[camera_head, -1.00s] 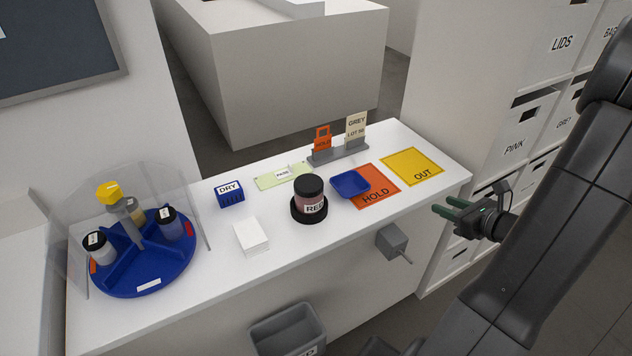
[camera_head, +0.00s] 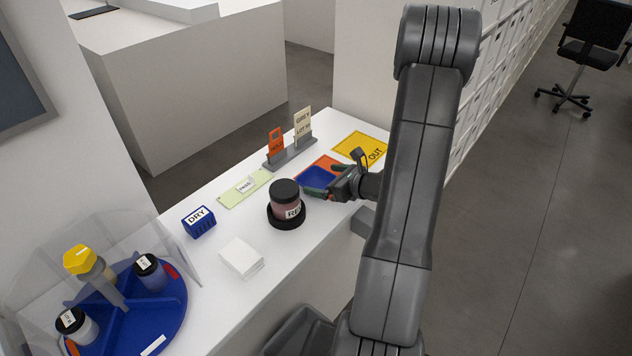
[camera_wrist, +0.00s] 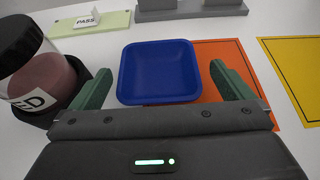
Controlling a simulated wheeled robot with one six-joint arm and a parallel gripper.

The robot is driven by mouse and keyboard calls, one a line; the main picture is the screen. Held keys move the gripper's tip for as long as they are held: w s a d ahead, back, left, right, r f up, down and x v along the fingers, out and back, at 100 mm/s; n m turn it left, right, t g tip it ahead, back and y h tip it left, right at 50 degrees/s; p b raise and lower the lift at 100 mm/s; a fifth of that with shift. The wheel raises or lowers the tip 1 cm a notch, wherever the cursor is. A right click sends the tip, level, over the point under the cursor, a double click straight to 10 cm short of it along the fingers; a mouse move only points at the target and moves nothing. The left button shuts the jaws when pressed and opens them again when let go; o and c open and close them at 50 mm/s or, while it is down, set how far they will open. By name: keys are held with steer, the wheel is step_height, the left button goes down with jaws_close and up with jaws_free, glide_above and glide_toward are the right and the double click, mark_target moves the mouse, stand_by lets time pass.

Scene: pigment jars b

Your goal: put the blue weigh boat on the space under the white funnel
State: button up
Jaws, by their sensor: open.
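The blue weigh boat (camera_head: 314,177) is a shallow square dish on the counter, partly over the orange HOLD mat. In the wrist view, the weigh boat (camera_wrist: 158,70) lies between the green fingers of my gripper (camera_wrist: 160,82). The fingers are open, one on each side of it, with gaps to its walls. In the head view, my gripper (camera_head: 318,192) is low at the near side of the boat and hides part of it. I cannot make out a white funnel or the space under it in these frames.
A black-lidded RED jar (camera_head: 286,197) stands in a black base just left of my gripper. An orange mat (camera_wrist: 222,62) and yellow OUT mat (camera_head: 362,146) lie to the right. A tag rack (camera_head: 290,153) stands behind. A blue carousel (camera_head: 170,318) with jars and clear shield is at left.

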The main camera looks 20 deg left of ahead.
mark_target(307, 177)
steer(key=shift+p+x, duration=0.3)
steer(key=shift+x, duration=1.55)
steer(key=shift+s, duration=0.1)
steer(key=c, duration=1.1)
steer(key=shift+o, duration=0.2)
